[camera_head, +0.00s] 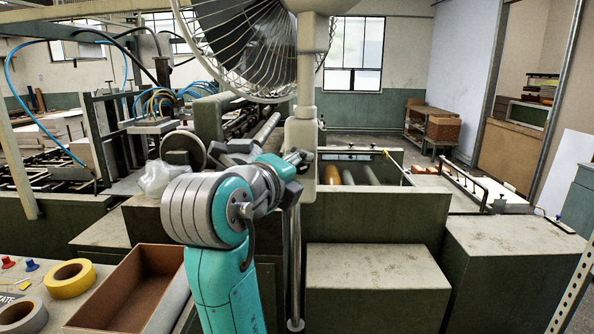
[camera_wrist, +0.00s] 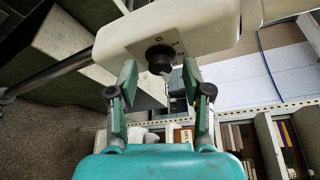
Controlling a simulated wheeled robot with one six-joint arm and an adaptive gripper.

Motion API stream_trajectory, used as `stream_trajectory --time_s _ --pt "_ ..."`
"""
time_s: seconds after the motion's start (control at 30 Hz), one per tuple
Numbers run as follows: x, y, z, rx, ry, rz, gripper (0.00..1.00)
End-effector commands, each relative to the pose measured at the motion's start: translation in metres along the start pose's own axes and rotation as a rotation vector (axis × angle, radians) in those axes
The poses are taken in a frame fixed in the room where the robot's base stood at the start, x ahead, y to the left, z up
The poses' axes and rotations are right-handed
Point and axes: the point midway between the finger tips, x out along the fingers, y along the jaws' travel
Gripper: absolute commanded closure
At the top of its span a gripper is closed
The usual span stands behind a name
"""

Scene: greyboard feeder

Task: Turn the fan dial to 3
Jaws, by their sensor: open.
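The fan (camera_head: 255,45) stands on a cream pole (camera_head: 303,100) in the head view, with its wire cage cut off at the top. In the wrist view, the fan's cream control housing (camera_wrist: 195,28) fills the top, with a dark round dial (camera_wrist: 160,59) on its lower face. Small marks show near the dial, but its setting is unreadable. My gripper (camera_wrist: 160,68) is open, its two fingers on either side of the dial with visible gaps. I cannot tell how deep the fingers reach. In the head view, my arm hides the dial.
An open brown box (camera_head: 130,290), a yellow tape roll (camera_head: 71,278) and a grey tape roll (camera_head: 22,316) lie at lower left. Green machine housings (camera_head: 375,290) stand close behind and right of my arm. Open floor (camera_head: 360,143) shows farther back.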

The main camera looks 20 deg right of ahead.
Motion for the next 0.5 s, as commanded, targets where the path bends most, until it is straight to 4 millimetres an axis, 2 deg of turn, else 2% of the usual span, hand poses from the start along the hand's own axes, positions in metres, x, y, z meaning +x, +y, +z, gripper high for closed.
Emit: stream_trajectory --time_s 0.5 --pt "-0.092 0.000 0.001 0.001 -0.003 0.001 0.50"
